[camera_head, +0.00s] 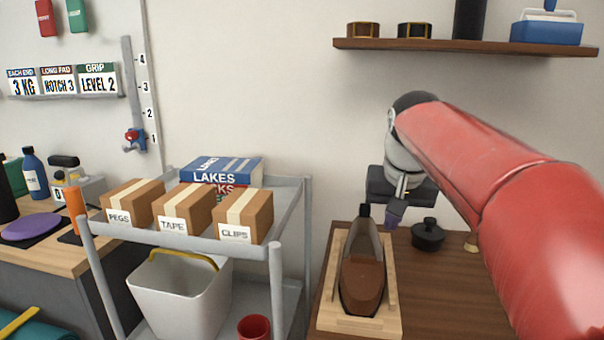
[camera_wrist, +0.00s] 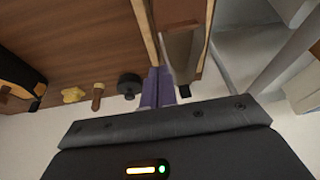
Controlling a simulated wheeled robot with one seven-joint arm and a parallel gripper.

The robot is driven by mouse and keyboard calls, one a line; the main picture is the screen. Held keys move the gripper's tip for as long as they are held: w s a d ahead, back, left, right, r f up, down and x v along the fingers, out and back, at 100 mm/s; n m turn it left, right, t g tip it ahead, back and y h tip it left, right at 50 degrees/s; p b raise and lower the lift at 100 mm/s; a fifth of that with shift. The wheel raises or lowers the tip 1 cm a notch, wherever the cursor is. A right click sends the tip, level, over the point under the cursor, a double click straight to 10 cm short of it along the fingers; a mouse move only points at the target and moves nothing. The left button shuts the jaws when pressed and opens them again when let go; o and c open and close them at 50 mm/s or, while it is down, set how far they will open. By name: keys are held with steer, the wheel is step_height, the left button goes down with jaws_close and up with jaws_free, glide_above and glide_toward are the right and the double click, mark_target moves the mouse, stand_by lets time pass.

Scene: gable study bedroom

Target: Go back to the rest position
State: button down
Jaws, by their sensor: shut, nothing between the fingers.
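My gripper (camera_head: 396,213) is at the end of my red arm, over the wooden table (camera_head: 450,290) on the right. Its purple fingers (camera_wrist: 157,88) are together in the wrist view, with nothing between them. In the head view they hang just right of the back end of a brown and grey boat-shaped object (camera_head: 362,270). That object lies in a light wooden tray (camera_head: 335,322). The tray's edge also shows beside the fingers in the wrist view (camera_wrist: 147,30). I cannot tell whether the fingers touch anything.
A black lidded pot (camera_head: 427,236) stands right of my gripper. A shelf (camera_head: 460,46) with containers hangs above. A grey cart (camera_head: 275,262) at the left holds boxes, books (camera_head: 222,172) and a white bin (camera_head: 180,295). Open space lies between cart and table.

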steer(key=s+f+n, duration=0.1)
steer(key=s+f, duration=0.7)
steer(key=s, duration=0.3)
steer(key=s+a+f+t, duration=0.1)
steer(key=s+f, duration=0.6)
steer(key=s, duration=0.4)
steer(key=shift+s+f+n, duration=0.4)
